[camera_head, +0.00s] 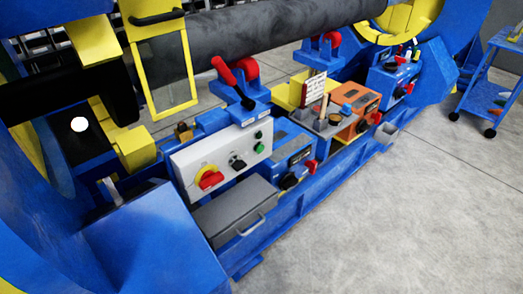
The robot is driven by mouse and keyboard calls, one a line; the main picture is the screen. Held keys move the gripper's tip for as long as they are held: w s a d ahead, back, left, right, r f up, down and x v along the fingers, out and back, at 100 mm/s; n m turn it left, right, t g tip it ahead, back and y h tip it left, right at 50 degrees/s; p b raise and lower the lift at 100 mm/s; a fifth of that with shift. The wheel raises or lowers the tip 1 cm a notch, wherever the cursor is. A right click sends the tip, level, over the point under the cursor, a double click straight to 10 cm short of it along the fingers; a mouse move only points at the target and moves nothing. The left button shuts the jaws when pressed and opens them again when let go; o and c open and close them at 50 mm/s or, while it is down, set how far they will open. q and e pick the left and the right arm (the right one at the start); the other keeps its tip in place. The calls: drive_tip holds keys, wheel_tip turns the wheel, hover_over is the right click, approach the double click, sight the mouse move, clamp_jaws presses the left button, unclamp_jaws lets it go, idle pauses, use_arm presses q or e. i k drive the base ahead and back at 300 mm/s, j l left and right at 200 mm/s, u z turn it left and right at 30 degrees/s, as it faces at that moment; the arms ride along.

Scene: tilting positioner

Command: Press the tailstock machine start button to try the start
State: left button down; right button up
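A pale control panel (222,160) stands tilted on the blue machine base, left of the picture's middle. It carries a red rotary switch on a yellow plate (208,178), a black selector knob (238,163), a green button (259,148) and a small dark button (258,135) above the green one. The labels are too small to read, so I cannot tell which control is the tailstock start button. Neither of my grippers can be made out in this view.
A grey box with a handle (235,222) sits in front of the panel. Blue (290,150) and orange (357,98) control boxes stand to its right. A large dark pipe (240,33) runs above. A blue cart (487,95) stands far right; the floor (400,220) is clear.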

sight(260, 148)
drive_tip(key=l+z, duration=0.85)
drive_tip(key=i+j, duration=0.05)
drive_tip(key=j, duration=0.05)
